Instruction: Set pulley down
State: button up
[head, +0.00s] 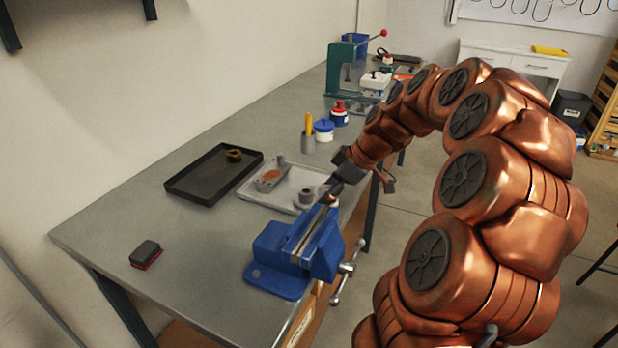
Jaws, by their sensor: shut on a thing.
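My gripper (331,194) points down and left over the right end of a pale grey tray, just behind the blue vise. It is shut on a small grey piece, which looks like the pulley (321,190) and is partly hidden by the fingers. I cannot tell whether the pulley touches the tray. The pale tray (262,199) lies flat on the bench. A grey round part (306,198) stands on it beside the fingertips, and a grey bracket-like part with an orange area (268,180) lies at its left.
The blue vise (296,259) stands at the bench's front edge, close below my gripper. A black tray (196,187) with a small brownish ring (234,155) lies to the left. A black-and-red block (146,254) lies front left. The metal bench (190,270) is clear around it.

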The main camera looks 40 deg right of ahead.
jog(key=p, duration=0.3)
send_over(313, 184)
jog(key=s+d, duration=0.2)
jog(key=shift+w+a+f, duration=0.15)
jog(key=shift+a+f, duration=0.1)
jog(key=shift+f, duration=0.35)
jog(key=shift+w, duration=0.1)
jog(key=shift+f+p, duration=0.75)
jog(key=shift+f, duration=1)
jog(key=shift+f+b, duration=0.2)
jog(key=shift+b, duration=0.1)
jog(key=o, duration=1.2)
jog(key=shift+o, duration=0.2)
jog(key=shift+r, duration=0.1)
